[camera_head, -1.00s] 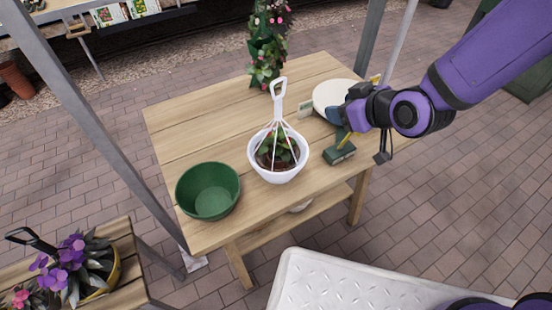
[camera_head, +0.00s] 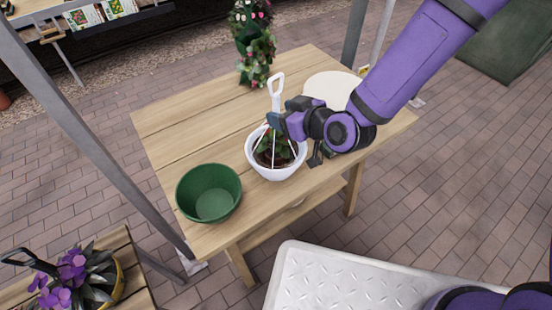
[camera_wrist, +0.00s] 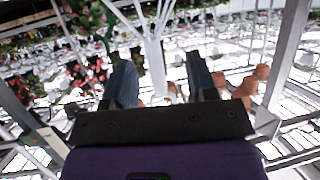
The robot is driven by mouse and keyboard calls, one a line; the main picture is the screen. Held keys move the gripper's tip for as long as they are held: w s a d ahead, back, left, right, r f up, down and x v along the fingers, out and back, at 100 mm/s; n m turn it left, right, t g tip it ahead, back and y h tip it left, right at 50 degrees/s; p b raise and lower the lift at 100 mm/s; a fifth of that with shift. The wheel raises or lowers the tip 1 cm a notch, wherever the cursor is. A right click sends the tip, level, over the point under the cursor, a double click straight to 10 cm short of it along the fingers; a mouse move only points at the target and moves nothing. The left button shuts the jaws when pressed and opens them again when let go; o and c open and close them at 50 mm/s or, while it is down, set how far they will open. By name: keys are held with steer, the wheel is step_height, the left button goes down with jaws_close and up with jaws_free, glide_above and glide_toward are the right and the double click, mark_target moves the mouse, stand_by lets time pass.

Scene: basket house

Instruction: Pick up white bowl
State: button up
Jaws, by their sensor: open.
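A white bowl (camera_head: 274,172) holds a small leafy plant (camera_head: 272,150) and stands on the wooden table. White straps rise from its rim to a white hanger with a loop handle (camera_head: 276,85). My gripper (camera_head: 272,121) is at the hanger's stem above the bowl, coming from the right. In the wrist view the open fingers (camera_wrist: 160,75) stand either side of the white stem (camera_wrist: 154,55), with gaps visible beside it. The bowl's right rim is partly hidden by my wrist.
A green bowl (camera_head: 209,193) stands left of the white bowl. A flowering plant (camera_head: 254,50) is at the table's back edge, and a round cream dish (camera_head: 328,86) is at the back right, partly behind my arm. A grey post (camera_head: 95,135) rises at the left.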

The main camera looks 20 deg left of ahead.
mark_target(279, 111)
steer(key=shift+w+d+x, duration=0.1)
steer(key=shift+w+x, duration=0.05)
steer(key=shift+x, duration=1.15)
steer(key=shift+w+d+x, duration=0.1)
steer(key=shift+w+x, duration=0.05)
steer(key=shift+x, duration=1.15)
steer(key=shift+f, duration=0.1)
jaws_close()
